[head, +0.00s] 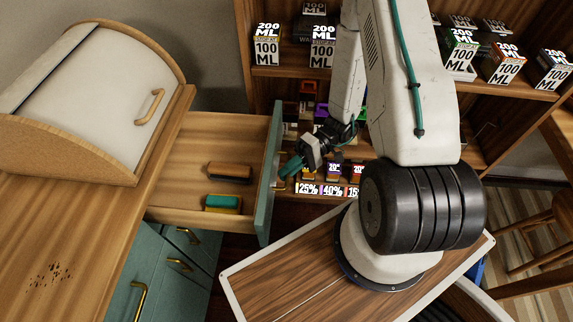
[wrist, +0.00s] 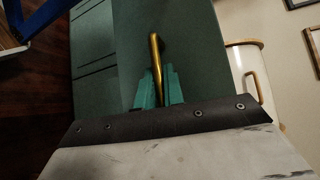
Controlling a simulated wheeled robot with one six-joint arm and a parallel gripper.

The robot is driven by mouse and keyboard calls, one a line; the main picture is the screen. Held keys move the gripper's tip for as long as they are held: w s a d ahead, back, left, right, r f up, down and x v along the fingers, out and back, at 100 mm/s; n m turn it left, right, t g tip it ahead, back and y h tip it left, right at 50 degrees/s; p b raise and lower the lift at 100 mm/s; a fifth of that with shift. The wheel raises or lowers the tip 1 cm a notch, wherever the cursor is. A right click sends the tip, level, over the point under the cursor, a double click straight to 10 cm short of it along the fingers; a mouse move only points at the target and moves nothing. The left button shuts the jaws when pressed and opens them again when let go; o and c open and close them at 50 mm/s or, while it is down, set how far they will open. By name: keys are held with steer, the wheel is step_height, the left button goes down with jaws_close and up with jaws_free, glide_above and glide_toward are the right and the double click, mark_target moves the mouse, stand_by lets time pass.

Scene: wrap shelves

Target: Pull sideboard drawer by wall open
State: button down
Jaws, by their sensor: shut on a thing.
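The sideboard drawer (head: 183,213) by the wall stands well out from the sideboard (head: 100,240). Its green front (head: 269,185) faces right in the head view, and the front also fills the middle of the wrist view (wrist: 190,40). My gripper (head: 288,172) is at the outer side of the front. In the wrist view its green fingers (wrist: 159,82) are closed around the brass handle (wrist: 155,52). Inside the drawer lie a brown brush-like item (head: 229,172) and a yellow and teal sponge-like item (head: 222,203).
A bread bin (head: 95,95) with a white lid stands on the sideboard top. Shelves with several boxes (head: 322,45) stand behind my arm. Other green fronts with brass handles (head: 138,298) are below the drawer. A wooden stool (head: 540,240) is at the right.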

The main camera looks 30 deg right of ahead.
steer(key=shift+s, duration=0.1)
steer(key=c, duration=1.5)
jaws_free()
steer(key=shift+d, duration=0.1)
steer(key=v, duration=0.7)
steer(key=shift+d+r, duration=0.1)
steer(key=shift+d, duration=0.25)
steer(key=shift+a, duration=0.1)
